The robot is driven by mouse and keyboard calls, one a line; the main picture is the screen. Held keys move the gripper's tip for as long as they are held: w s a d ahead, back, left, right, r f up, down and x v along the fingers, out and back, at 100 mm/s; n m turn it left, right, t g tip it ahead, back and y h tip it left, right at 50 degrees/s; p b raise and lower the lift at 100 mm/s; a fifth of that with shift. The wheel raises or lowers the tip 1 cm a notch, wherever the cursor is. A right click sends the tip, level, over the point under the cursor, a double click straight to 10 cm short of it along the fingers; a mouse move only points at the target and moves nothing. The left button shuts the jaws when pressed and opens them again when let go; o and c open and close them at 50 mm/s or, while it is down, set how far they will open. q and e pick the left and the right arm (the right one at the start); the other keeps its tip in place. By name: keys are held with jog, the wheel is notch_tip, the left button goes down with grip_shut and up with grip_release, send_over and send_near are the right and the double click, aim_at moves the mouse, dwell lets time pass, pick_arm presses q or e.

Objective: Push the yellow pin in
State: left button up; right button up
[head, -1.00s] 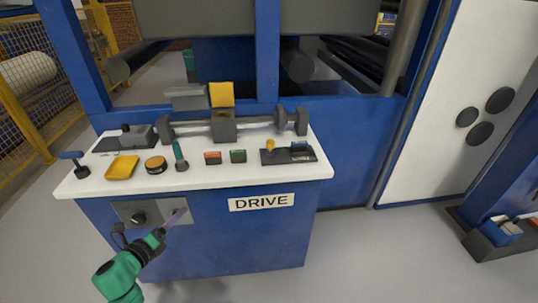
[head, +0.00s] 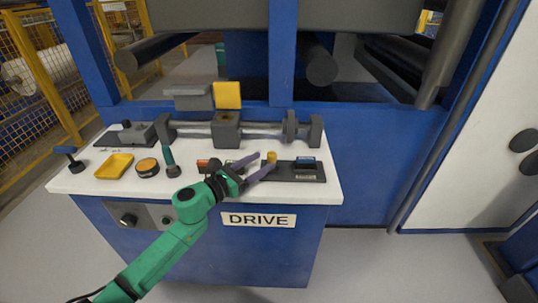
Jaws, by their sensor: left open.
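The yellow pin (head: 271,157) is a small upright yellow knob near the left end of a flat dark plate (head: 284,178) on the white bench top. The plate's left part is hidden behind my gripper. My left gripper (head: 263,164) reaches in over the front of the bench with its two purple-grey fingers spread apart and nothing between them. Its fingertips are just left of and in front of the pin; I cannot tell whether they touch it. My right gripper is not in view.
A yellow tray (head: 114,166), a round tin (head: 147,167) and a green-handled tool (head: 170,163) lie left.

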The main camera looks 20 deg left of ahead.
aim_at(268, 157)
pick_arm(q)
jog(key=x, duration=0.3)
jog(key=shift+w+d, duration=0.15)
jog(key=shift+w, duration=0.05)
grip_shut()
dwell(1.2)
